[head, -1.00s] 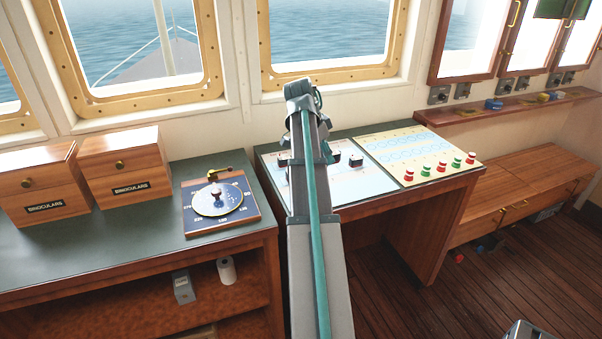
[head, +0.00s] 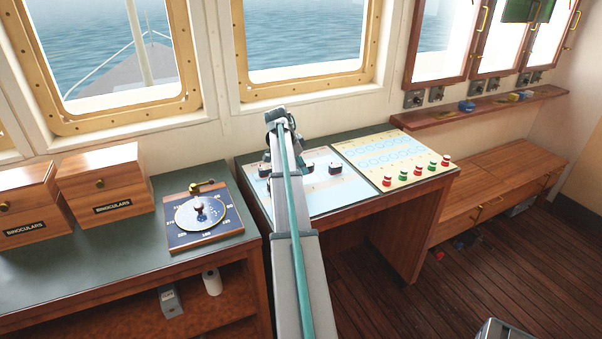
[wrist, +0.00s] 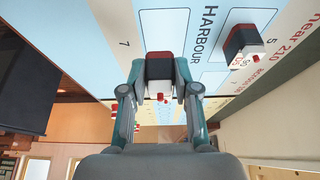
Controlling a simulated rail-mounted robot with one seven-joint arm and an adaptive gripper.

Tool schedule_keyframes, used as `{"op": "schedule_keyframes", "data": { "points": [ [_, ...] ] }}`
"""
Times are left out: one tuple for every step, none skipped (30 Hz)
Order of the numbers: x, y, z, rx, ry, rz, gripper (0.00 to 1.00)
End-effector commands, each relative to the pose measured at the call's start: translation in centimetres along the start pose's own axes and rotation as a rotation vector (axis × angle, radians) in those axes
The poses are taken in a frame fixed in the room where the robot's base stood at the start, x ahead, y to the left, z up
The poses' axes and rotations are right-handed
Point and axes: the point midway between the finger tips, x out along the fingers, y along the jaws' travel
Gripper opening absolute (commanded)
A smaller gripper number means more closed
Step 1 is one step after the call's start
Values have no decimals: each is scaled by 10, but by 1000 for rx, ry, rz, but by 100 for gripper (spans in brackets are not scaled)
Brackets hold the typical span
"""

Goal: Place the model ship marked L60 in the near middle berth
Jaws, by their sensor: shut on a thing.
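In the wrist view, my gripper (wrist: 157,97) is shut on a small model ship (wrist: 160,67) with a dark hull, a white part and red details. I cannot read a mark on it. It is close to the pale chart board (wrist: 115,20), beside the word HARBOUR; I cannot tell whether it touches. Another dark and white ship (wrist: 243,42) with a red mark sits by the number 5. A dark ship (head: 335,168) shows on the board right of the arm.
A panel (head: 385,158) with blue circles and several red and green pegs lies right of the chart. A round compass dial (head: 200,213) sits on the counter at left, near two wooden binocular boxes (head: 105,185). Windows stand close behind the desk.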

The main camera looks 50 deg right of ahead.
Motion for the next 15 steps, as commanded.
{"op": "schedule_keyframes", "data": {
  "points": [
    [2, -2, 0, 0, 0, 0, 2],
    [4, -4, 0, 0, 0, 0, 2],
    [7, -6, 0, 0, 0, 0, 2],
    [10, -9, 0, -1, 0, 1, 2],
    [14, -8, 3, -1, -1, 2, 2],
    [19, -6, 5, -1, -1, 2, 2],
    [23, -6, 7, -2, -1, 2, 2],
    [27, -6, 9, -2, -1, 1, 2],
    [32, -6, 10, -2, 0, 1, 2],
    [34, -6, 12, -2, 0, 1, 2],
    [36, -6, 12, -1, 0, 1, 2],
    [37, -7, 13, -1, 0, 0, 2],
    [38, -7, 13, -1, 0, 0, 2],
    [38, -7, 13, 0, 0, 0, 2],
    [38, -7, 13, 0, 0, 0, 2]
  ]
}}
